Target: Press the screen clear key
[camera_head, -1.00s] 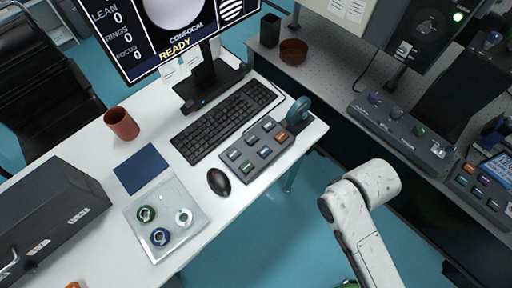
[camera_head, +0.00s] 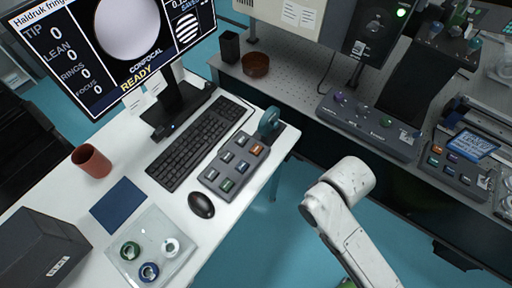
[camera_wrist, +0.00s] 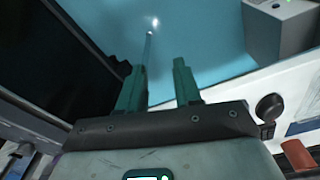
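A dark keypad (camera_head: 234,171) with several small keys lies on the white desk between the keyboard and the desk's right edge. One key is orange (camera_head: 256,150) and one is green (camera_head: 227,185). A second dark keypad (camera_head: 446,181) with coloured keys sits on the grey bench at right. The key labels are too small to read, so I cannot tell which one is screen clear. My gripper (camera_wrist: 160,68) shows in the wrist view with its two teal fingers apart and nothing between them, above blue floor. It is outside the head view and away from both keypads.
A monitor (camera_head: 128,62) reading READY stands behind the keyboard (camera_head: 199,143). A mouse (camera_head: 201,205), a clear tray (camera_head: 176,262) with rings, a blue pad (camera_head: 118,204) and a brown cup (camera_head: 92,161) are on the desk. Blue floor separates desk and bench.

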